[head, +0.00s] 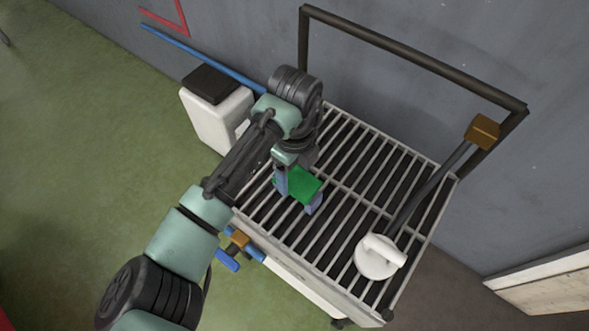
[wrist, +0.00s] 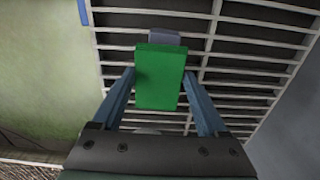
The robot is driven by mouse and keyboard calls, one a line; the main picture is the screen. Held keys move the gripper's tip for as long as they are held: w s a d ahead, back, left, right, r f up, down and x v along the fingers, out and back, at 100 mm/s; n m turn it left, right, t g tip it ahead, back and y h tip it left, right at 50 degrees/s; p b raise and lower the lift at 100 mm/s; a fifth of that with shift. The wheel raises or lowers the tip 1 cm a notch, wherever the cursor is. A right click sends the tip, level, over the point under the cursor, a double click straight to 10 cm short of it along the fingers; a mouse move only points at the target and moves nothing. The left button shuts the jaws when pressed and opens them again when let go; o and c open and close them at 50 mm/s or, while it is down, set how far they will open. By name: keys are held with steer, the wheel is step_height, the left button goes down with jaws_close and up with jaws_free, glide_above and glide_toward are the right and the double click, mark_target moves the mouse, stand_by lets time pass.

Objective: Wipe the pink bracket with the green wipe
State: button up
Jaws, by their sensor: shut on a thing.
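The green wipe (head: 299,184) is a flat green block held between the blue fingers of my gripper (head: 297,190), over the slatted grey rack. In the wrist view the wipe (wrist: 159,78) fills the space between the two fingers, and my gripper (wrist: 159,74) is shut on it. A small greyish-purple block (wrist: 164,37) shows just beyond the wipe's far edge; I cannot tell if they touch. I see nothing clearly pink, so I cannot tell whether this block is the bracket.
The slatted rack (head: 345,165) has a dark rail frame (head: 410,57) at the back. A white round piece with a handle (head: 376,260) and a dark bar with a brown block (head: 483,131) lie at the right. A white bin with a dark lid (head: 217,118) stands at the left.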

steer(key=shift+f, duration=0.5)
